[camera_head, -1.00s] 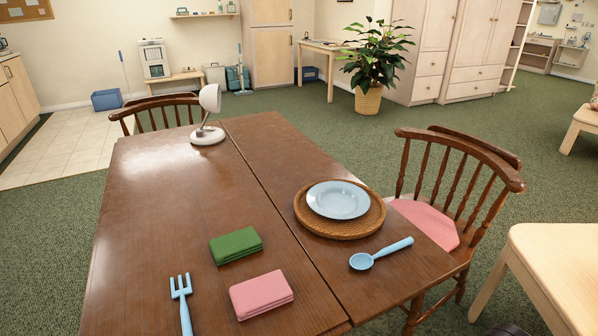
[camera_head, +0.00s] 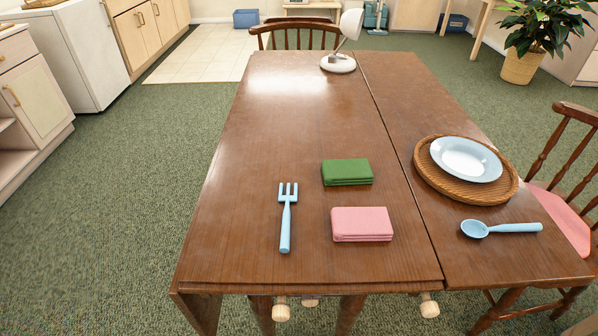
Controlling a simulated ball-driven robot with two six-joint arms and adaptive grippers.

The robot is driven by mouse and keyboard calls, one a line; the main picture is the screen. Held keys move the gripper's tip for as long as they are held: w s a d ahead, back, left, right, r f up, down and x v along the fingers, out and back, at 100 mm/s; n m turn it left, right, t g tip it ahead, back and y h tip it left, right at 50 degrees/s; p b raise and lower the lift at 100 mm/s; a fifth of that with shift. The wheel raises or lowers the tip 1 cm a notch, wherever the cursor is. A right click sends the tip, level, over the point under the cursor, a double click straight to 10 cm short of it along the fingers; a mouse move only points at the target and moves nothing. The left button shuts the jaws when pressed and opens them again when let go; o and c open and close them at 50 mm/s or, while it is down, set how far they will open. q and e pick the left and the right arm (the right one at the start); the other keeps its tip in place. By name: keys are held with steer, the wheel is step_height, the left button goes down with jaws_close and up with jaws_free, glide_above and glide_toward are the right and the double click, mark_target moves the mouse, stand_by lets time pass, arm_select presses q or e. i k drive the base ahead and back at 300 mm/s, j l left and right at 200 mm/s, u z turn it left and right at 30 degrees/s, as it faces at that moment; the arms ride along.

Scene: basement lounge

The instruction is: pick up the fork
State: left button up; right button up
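The light blue fork (camera_head: 287,218) lies flat on the brown wooden table (camera_head: 250,130). Its tines point to the far side and its handle points to the near edge. It lies left of a folded pink cloth (camera_head: 361,224) and a folded green cloth (camera_head: 347,172), apart from both. Nothing covers it. Neither of my grippers is in view.
A blue spoon (camera_head: 500,229) lies at the right, near a wicker tray (camera_head: 424,174) holding a blue plate (camera_head: 466,159). A white lamp (camera_head: 339,64) stands at the far end. Wooden chairs stand at the far end (camera_head: 296,36) and right (camera_head: 560,150). The table left of the fork is clear.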

mark_target(284, 248)
steer(key=u, duration=0.4)
steer(key=k+l+u, duration=0.1)
steer(key=l+u, duration=0.2)
steer(key=u, duration=0.15)
steer(key=k+l+u, duration=0.2)
steer(key=u, duration=0.3)
steer(key=k+l+u, duration=0.2)
steer(key=u, duration=0.25)
steer(key=k+l, duration=0.2)
steer(key=i, duration=0.45)
